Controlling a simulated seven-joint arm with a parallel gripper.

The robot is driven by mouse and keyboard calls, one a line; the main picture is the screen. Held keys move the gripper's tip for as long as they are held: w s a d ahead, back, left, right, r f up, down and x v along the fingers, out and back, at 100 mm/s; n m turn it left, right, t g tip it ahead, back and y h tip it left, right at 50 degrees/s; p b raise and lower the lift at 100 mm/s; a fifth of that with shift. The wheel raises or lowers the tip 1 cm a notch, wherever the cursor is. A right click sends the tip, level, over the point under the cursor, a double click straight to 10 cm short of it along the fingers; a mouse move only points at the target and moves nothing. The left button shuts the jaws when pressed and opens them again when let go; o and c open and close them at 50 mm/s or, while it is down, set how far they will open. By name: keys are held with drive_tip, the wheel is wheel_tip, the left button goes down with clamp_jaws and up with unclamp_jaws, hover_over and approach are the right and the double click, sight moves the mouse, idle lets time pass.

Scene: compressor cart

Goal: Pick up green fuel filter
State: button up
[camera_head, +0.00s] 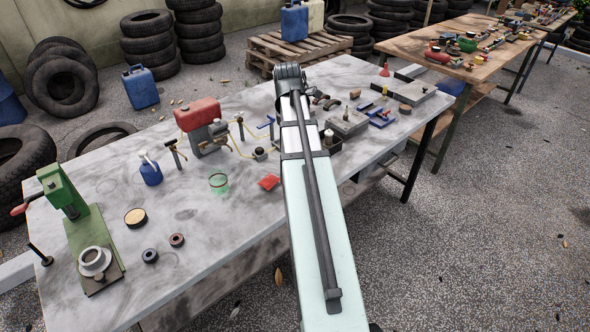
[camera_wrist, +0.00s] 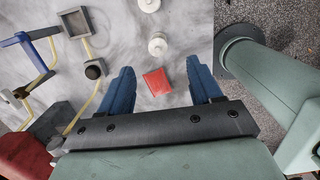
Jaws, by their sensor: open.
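In the head view a small translucent green cylinder (camera_head: 219,182) stands on the near marble-topped table, left of a flat red piece; it is the closest match there to the green fuel filter. I do not see it in the wrist view. My gripper (camera_wrist: 161,64) shows in the wrist view with its two blue fingers spread wide and nothing held. The red piece (camera_wrist: 157,82) lies on the tabletop below, in line with the gap between the fingers.
Two white round parts (camera_wrist: 157,45) lie beyond the red piece. A black-knobbed part (camera_wrist: 95,69) with yellow hose and a blue frame (camera_wrist: 30,50) are on the left. The table edge is right in the wrist view.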

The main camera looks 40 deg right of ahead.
drive_tip(key=f, duration=0.5)
drive_tip(key=d+f, duration=0.1)
drive_tip(key=f, duration=0.2)
drive_tip(key=shift+w+a+f, duration=0.1)
drive_tip(key=shift+w+f, duration=0.05)
drive_tip(key=shift+f, duration=0.9)
drive_tip(key=shift+w+a+f, duration=0.1)
drive_tip(key=shift+f, duration=0.9)
drive_tip(key=shift+d+f, duration=0.15)
drive_tip(key=shift+f, duration=0.5)
drive_tip(key=c, duration=1.1)
drive_tip(key=shift+r, duration=0.15)
drive_tip(key=shift+c, duration=0.2)
